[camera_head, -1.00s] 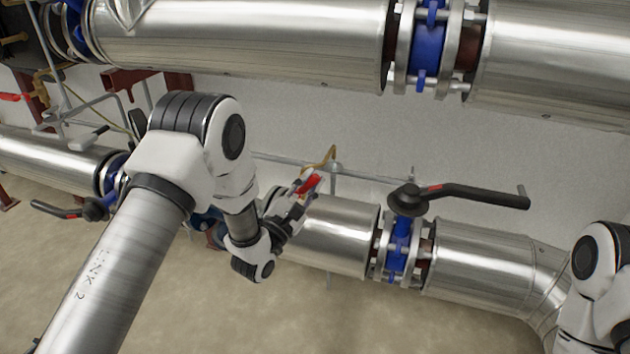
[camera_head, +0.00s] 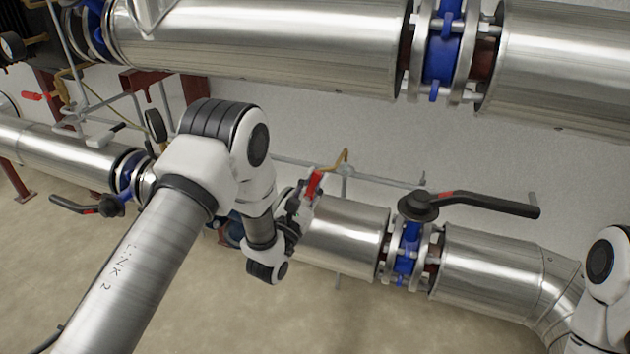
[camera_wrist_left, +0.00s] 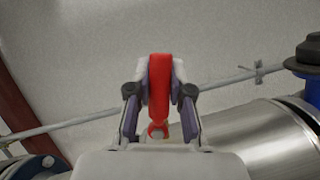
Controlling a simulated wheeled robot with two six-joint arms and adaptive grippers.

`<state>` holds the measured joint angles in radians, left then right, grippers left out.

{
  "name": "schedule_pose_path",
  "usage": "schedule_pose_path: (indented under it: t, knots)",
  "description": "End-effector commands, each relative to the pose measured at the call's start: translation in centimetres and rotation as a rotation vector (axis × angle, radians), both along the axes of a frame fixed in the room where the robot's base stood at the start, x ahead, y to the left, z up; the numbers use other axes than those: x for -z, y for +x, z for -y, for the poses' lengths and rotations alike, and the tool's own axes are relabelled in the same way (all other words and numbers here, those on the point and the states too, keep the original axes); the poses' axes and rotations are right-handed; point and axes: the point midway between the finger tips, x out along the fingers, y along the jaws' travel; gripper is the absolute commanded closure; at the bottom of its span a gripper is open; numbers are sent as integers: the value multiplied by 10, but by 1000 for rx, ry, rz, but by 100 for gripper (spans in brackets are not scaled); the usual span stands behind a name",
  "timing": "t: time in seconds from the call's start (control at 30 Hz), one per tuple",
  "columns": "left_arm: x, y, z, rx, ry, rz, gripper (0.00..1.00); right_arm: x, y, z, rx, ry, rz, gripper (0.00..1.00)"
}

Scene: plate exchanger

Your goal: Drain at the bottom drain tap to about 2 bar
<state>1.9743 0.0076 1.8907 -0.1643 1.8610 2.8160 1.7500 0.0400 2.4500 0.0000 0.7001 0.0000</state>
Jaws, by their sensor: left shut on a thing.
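The drain tap's red lever (camera_head: 314,184) stands steeply above the lower steel pipe, left of the black-handled valve. My left gripper (camera_head: 308,192) is at this lever. In the left wrist view the red lever (camera_wrist_left: 159,88) sits upright between the two fingers of my left gripper (camera_wrist_left: 160,75), which is shut on it. The tap's body is mostly hidden behind the gripper. A brass-coloured piece (camera_head: 342,159) shows just behind the lever. A round gauge (camera_head: 12,46) shows at the upper left edge, too small to read. My right gripper is out of view.
A blue valve with a long black handle (camera_head: 490,203) stands right of the tap. A second black-handled valve (camera_head: 108,206) is at the left. The large upper pipe (camera_head: 260,40) runs above my arm. Another red lever (camera_head: 32,96) is at far left. The floor below is clear.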

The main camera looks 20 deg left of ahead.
Motion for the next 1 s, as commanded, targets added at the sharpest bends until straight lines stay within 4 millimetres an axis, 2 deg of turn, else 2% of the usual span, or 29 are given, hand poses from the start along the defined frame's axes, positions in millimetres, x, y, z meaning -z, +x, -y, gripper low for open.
schedule_pose_path:
  t: [0.07,0.1,0.13,0.17,0.43,0.53,0.67,0.83,1.0]
  knots:
    - [0,0,0,-1,1,0,100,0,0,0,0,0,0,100]
    - [0,0,0,-1,1,0,66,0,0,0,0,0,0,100]
    - [0,0,0,-1,1,0,55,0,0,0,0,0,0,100]
    - [0,0,0,-1,1,0,53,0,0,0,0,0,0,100]
    - [-1,0,0,0,1,0,53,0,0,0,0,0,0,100]
    - [-8,0,0,0,1,1,53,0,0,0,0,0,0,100]
    - [-33,0,0,0,1,4,53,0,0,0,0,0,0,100]
    - [-73,0,0,-1,1,5,53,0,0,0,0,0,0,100]
    - [-96,0,0,-1,1,0,53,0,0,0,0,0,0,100]
